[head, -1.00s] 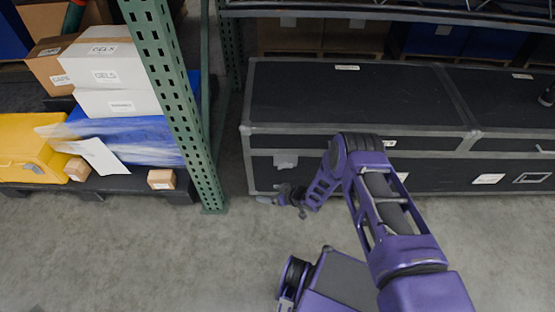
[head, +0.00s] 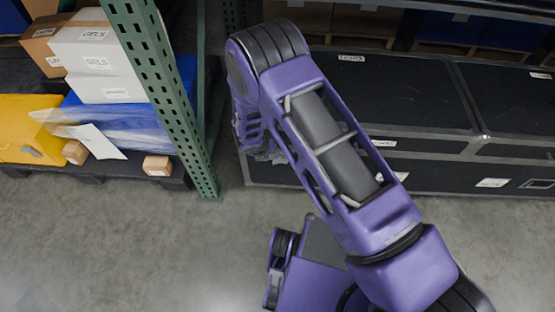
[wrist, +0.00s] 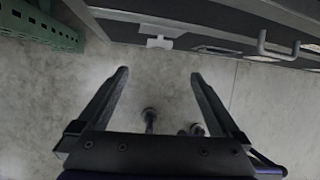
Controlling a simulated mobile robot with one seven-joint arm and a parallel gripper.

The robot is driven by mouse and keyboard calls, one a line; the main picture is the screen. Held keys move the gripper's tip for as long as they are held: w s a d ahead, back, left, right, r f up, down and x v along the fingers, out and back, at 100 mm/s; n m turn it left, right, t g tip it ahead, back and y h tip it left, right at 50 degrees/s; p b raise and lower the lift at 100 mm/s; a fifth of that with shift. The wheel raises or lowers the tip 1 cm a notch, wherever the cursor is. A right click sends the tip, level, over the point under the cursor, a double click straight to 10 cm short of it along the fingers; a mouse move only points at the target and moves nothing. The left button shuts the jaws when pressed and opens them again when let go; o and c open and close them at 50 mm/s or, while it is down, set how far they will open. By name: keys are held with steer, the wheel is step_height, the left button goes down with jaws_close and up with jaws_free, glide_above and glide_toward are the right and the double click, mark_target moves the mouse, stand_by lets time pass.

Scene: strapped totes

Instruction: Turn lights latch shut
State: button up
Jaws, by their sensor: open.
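A long black case (head: 400,100) with grey edging and a LIGHTS label (head: 352,58) lies on the floor at the right in the head view. In the wrist view a pale T-shaped latch (wrist: 160,43) shows on the case's front, at the top middle. My gripper (wrist: 160,74) is open and empty, its two fingers pointing toward the case with the latch beyond them, between their lines. The fingers look apart from the latch. In the head view my arm hides the latch and most of my gripper.
A green perforated rack post (head: 165,95) stands left of the case; its foot shows in the wrist view (wrist: 40,25). A metal handle (wrist: 278,47) sits on the case right of the latch. A loaded pallet (head: 95,180) is farther left. Grey floor (head: 120,250) in front is clear.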

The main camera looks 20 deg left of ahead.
mark_target(281, 162)
steer(key=b+x, duration=0.3)
steer(key=x, duration=1.3)
steer(key=c, duration=1.3)
steer(key=shift+w+r+y, duration=0.1)
steer(key=shift+y, duration=0.2)
steer(key=shift+d+r+p, duration=0.2)
steer(key=shift+p, duration=0.7)
steer(key=y+p, duration=0.1)
steer(key=p, duration=0.2)
steer(key=shift+d+m+p, duration=0.2)
steer(key=shift+m+p, duration=0.1)
steer(key=shift+p, duration=0.1)
steer(key=shift+w+a+f+y+p, duration=0.1)
steer(key=shift+f+y+p, duration=0.2)
steer(key=shift+p, duration=0.3)
